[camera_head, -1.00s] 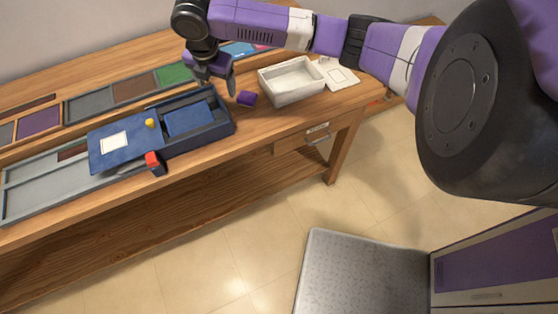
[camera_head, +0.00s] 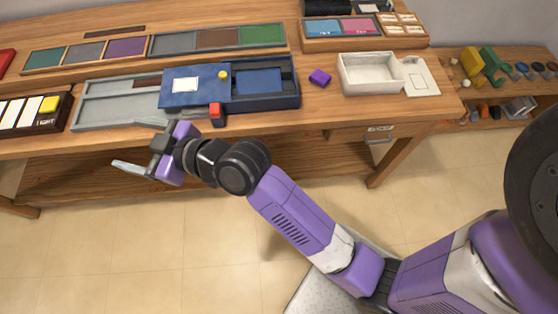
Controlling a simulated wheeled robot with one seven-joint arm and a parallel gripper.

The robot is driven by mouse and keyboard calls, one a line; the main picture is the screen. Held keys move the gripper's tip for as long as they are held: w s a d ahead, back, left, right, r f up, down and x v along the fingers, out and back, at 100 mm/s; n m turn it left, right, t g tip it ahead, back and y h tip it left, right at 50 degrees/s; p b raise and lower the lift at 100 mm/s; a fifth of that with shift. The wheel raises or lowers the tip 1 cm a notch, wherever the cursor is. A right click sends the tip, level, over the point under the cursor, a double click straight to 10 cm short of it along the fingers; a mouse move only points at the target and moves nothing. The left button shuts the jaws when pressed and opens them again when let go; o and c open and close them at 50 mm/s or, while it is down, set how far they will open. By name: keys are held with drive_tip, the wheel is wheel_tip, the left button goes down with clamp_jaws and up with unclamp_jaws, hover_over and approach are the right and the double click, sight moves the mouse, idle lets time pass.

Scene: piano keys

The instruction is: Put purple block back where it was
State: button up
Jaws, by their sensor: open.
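The purple block (camera_head: 320,77) lies on the wooden table top, between the dark blue box (camera_head: 285,98) and the white tray (camera_head: 345,82). It touches neither of them. My gripper (camera_head: 138,160) is open and empty, in front of the table's front edge and to the left of the block. It is well apart from the block. One light grey finger shows clearly and points left; the other is partly hidden by the gripper body.
The blue box has a sliding blue lid (camera_head: 180,98), a yellow knob (camera_head: 223,74) and a red block (camera_head: 216,114). A piano keyboard (camera_head: 30,115) is at left. Coloured panels (camera_head: 218,40) lie behind. A shelf with small objects (camera_head: 500,85) stands at right.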

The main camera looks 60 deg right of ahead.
drive_tip(key=s+d+f+m+h, duration=0.2)
drive_tip(key=s, duration=0.7)
drive_tip(key=s+d+f+m+h, duration=0.1)
drive_tip(key=s+d+f+m, duration=0.1)
drive_tip(key=s, duration=0.8)
drive_tip(key=s+d+f+m+h, duration=0.2)
drive_tip(key=s, duration=0.7)
drive_tip(key=s+d+r+n, duration=0.1)
drive_tip(key=s+d+r, duration=0.3)
drive_tip(key=s, duration=0.4)
drive_tip(key=shift+s+d+r, duration=0.2)
drive_tip(key=shift+s+d, duration=0.15)
